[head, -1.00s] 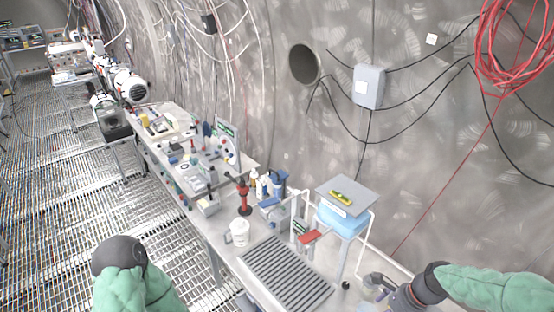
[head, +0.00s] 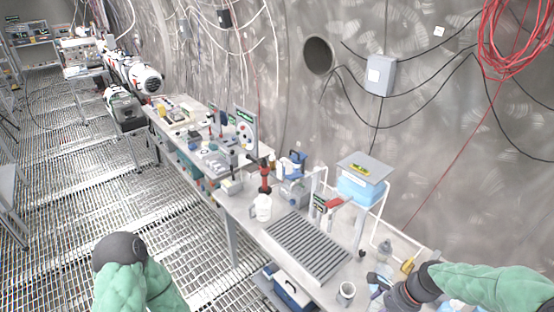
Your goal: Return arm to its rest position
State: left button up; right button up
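My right arm, in a green sleeve with dark joints, comes in from the lower right of the head view. Its gripper (head: 380,282) is over the near end of the workbench, close to a metal mug (head: 346,293) and small items; whether its fingers are open or shut is too small to tell. My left arm, also in a green sleeve, shows at the lower left over the grated floor, with a dark rounded joint at its top. The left gripper is not visible.
The long workbench (head: 232,206) runs away to the upper left, with a grey ribbed tray (head: 305,246), a white jug (head: 262,207), a red stand (head: 265,177) and a blue container (head: 359,187) on it. A blue-white box (head: 291,288) sits below. The grated floor (head: 95,190) is open at left.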

jog(key=s+a+f+n+b, duration=0.3)
jog(key=a+f+n+b, duration=0.2)
jog(key=f, duration=0.7)
jog(key=s+a+f+n+b, duration=0.3)
jog(key=a+f+n+b, duration=0.2)
jog(key=f, duration=0.7)
jog(key=s+a+f+n+b, duration=0.3)
jog(key=a+f+n+b, duration=0.3)
jog(key=f, duration=0.6)
jog(key=shift+s+a+f, duration=0.3)
jog(key=shift+a+f, duration=0.05)
jog(key=shift+a, duration=0.7)
